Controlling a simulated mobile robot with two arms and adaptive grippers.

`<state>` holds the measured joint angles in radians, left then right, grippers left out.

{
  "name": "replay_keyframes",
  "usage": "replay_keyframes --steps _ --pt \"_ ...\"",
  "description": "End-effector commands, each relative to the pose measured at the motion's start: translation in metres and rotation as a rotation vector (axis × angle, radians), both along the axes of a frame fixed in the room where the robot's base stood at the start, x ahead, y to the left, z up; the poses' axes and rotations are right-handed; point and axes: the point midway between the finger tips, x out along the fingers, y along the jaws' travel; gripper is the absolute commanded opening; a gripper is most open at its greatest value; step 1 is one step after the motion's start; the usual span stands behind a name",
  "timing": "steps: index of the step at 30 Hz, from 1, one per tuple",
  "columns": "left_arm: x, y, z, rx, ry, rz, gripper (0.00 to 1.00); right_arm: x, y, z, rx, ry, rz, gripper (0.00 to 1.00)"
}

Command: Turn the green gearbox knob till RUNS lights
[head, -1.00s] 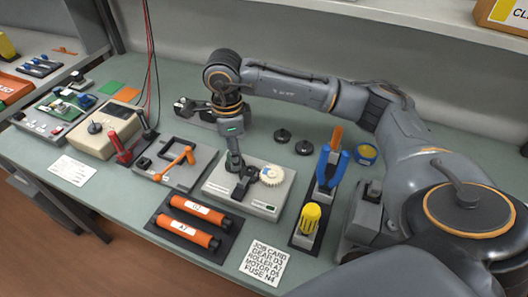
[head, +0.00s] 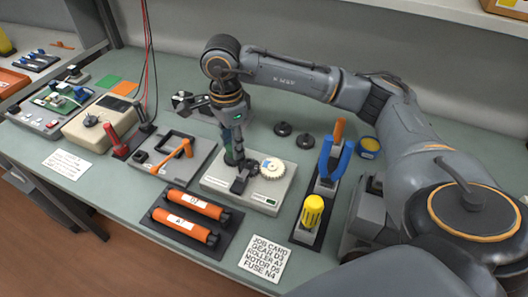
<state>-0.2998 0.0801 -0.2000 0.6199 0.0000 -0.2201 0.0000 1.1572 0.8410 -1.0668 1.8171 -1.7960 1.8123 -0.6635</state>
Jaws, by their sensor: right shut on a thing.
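The gearbox is a pale grey box (head: 222,184) in the middle of the bench. A cream toothed gear (head: 272,171) lies on its top, beside a small dark part. My right gripper (head: 240,172) points down onto the top of the gearbox, left of the gear. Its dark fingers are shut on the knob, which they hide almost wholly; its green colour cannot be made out. A small dark green window (head: 271,203) shows at the front right of the box; its lettering is too small to read. My left gripper is not in view.
Left stands a grey unit with an orange crank handle (head: 183,150). In front, orange rollers (head: 190,202) lie on a dark tray. Right are a blue-handled tool (head: 333,160) and a yellow-capped one (head: 313,211). Two black discs (head: 283,129) lie behind. A job card (head: 265,258) lies at the front.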

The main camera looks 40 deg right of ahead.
Motion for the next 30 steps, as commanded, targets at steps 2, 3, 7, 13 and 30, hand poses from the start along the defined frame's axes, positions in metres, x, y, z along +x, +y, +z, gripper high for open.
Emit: replay_keyframes --steps 2,3,7,13,30 --pt "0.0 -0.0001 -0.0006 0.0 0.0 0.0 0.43 -0.0006 0.0004 -0.0012 0.0 0.003 -0.087 0.13" --pt "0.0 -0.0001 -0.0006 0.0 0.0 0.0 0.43 -0.0007 0.0005 -0.0013 0.0 0.003 -0.148 0.13" --pt "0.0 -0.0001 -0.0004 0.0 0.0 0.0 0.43 -0.0007 0.0006 -0.0011 0.0 0.004 -0.352 0.13" --pt "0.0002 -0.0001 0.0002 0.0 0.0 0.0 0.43 -0.0007 0.0006 -0.001 0.0 0.004 -0.549 0.13" --pt "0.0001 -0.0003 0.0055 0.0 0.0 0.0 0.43 -0.0009 0.0005 -0.0013 -0.001 0.005 -1.149 0.13"
